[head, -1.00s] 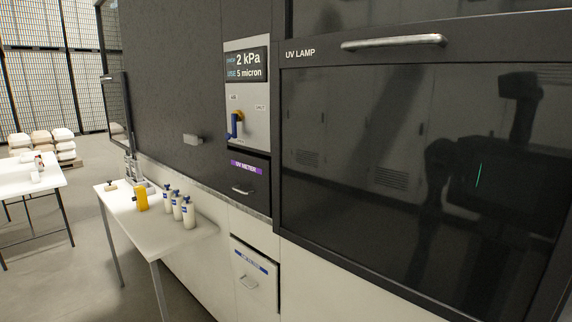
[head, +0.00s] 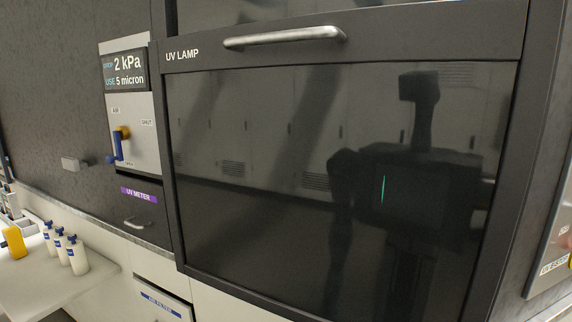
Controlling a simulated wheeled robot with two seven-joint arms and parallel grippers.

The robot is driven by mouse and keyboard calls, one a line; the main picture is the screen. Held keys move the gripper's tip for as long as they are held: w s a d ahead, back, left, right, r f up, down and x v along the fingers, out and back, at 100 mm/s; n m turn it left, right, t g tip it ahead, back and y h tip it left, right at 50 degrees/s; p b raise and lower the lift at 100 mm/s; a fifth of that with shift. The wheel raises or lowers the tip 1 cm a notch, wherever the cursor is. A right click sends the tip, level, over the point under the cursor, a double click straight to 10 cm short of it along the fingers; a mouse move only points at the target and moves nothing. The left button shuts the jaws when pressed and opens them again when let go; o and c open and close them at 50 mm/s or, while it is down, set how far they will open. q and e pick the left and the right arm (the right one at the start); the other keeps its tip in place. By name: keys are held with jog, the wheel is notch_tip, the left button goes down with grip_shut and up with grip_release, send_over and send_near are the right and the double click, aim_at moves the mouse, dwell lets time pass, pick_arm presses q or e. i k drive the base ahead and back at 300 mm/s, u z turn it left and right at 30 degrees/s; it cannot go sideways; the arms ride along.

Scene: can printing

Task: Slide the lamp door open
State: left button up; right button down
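The lamp door (head: 270,170) is a large dark glossy panel in a black frame, labelled UV LAMP at its upper left. It fills the middle of the head view and looks closed. A horizontal silver bar handle (head: 285,37) is fixed to its top rail. The glass reflects my dark robot shape and some lockers. Neither of my grippers is in view, and nothing touches the handle.
A white table (head: 75,285) with several bottles stands at lower left. Another control panel (head: 553,245) is at the right edge.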

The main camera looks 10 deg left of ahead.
aim_at(374, 163)
jog(key=u, duration=0.25)
jog(key=i, duration=0.65)
jog(key=u, duration=1.7)
